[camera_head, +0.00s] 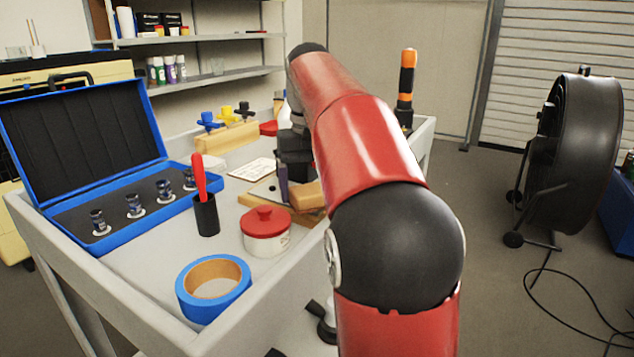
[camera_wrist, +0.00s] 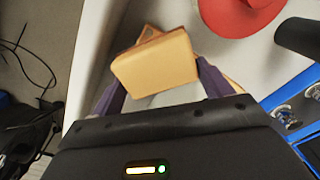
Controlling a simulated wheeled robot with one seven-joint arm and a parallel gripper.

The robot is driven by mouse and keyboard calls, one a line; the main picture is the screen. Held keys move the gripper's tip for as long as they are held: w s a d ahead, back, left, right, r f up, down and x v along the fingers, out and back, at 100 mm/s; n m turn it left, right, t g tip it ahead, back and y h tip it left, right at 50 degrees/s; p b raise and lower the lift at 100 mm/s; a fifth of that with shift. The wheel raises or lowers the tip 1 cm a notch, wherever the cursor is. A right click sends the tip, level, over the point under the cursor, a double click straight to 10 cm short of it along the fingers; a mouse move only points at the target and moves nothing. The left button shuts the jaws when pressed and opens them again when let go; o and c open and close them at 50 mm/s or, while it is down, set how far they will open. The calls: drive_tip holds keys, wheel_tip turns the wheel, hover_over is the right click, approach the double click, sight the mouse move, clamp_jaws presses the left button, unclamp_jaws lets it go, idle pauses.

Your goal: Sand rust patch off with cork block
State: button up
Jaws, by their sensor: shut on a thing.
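My gripper (camera_head: 288,184) is over the cart top, partly hidden behind my arm in the head view. In the wrist view its two purple-grey fingers (camera_wrist: 160,76) are shut on a tan cork block (camera_wrist: 153,62). The block also shows in the head view (camera_head: 307,196), beside a finger. Another tan, wood-like edge shows just below the block; I cannot tell whether they touch. I cannot make out the rust patch in either view.
A red-lidded pot (camera_head: 266,231), blue tape roll (camera_head: 213,287) and black cup with a red-handled tool (camera_head: 206,215) stand near the gripper. An open blue case (camera_head: 95,150) holds small jars. A rack with coloured knobs (camera_head: 228,135) stands behind. The cart (camera_head: 130,262) has raised edges.

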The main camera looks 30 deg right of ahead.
wheel_tip(320, 180, up, 2)
drive_tip(key=p, duration=0.2)
drive_tip(key=shift+r+p, duration=0.2)
drive_tip(key=shift+p, duration=0.1)
wheel_tip(320, 180, up, 2)
drive_tip(key=shift+r+p, duration=0.1)
drive_tip(key=shift+p, duration=0.3)
drive_tip(key=shift+r, duration=0.8)
drive_tip(key=shift+r, duration=1.5)
